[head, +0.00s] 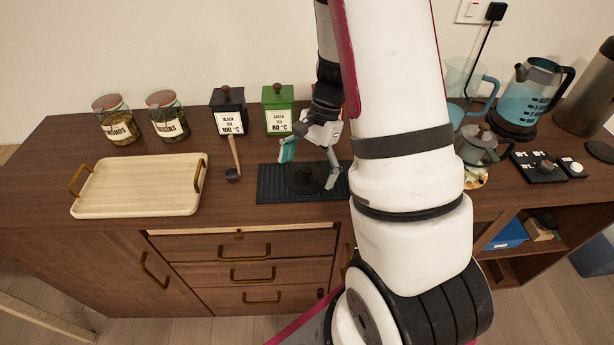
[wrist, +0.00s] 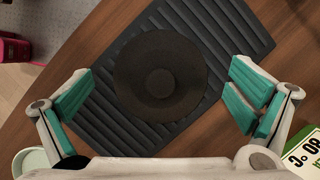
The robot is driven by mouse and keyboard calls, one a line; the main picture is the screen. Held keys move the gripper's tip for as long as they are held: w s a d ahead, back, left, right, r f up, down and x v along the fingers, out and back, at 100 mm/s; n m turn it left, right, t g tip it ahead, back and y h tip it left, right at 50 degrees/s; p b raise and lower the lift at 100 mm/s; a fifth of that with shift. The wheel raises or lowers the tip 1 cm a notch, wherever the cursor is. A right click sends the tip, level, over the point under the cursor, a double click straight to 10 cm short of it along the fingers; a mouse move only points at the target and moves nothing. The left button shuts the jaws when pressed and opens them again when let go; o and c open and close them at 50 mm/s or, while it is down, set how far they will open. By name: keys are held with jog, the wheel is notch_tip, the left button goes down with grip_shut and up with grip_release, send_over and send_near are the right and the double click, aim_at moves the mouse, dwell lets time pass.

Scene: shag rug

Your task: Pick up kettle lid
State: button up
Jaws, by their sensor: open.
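The kettle lid (wrist: 160,78) is a dark round disc with a raised knob at its centre. It lies on a black ridged mat (wrist: 226,25) on the wooden sideboard. In the head view the lid (head: 305,180) shows as a dark shape on the mat (head: 272,190), partly behind my gripper's fingers. My gripper (head: 309,165) is above the lid and open. In the wrist view my gripper (wrist: 157,92) has its teal-padded fingers spread wide, one on each side of the lid, apart from it. Nothing is between the fingers in their grip.
A green tea tin (head: 279,108) and a black tea tin (head: 229,110) stand behind the mat. A wooden scoop (head: 234,160) is left of it, then a tray (head: 140,186). A grey teapot (head: 478,146) and a glass kettle (head: 530,98) stand right of my arm.

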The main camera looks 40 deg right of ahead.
jog(key=c, duration=1.4)
jog(key=shift+s, duration=0.1)
jog(key=shift+c, duration=0.6)
jog(key=shift+s+f, duration=0.1)
jog(key=shift+c, duration=0.6)
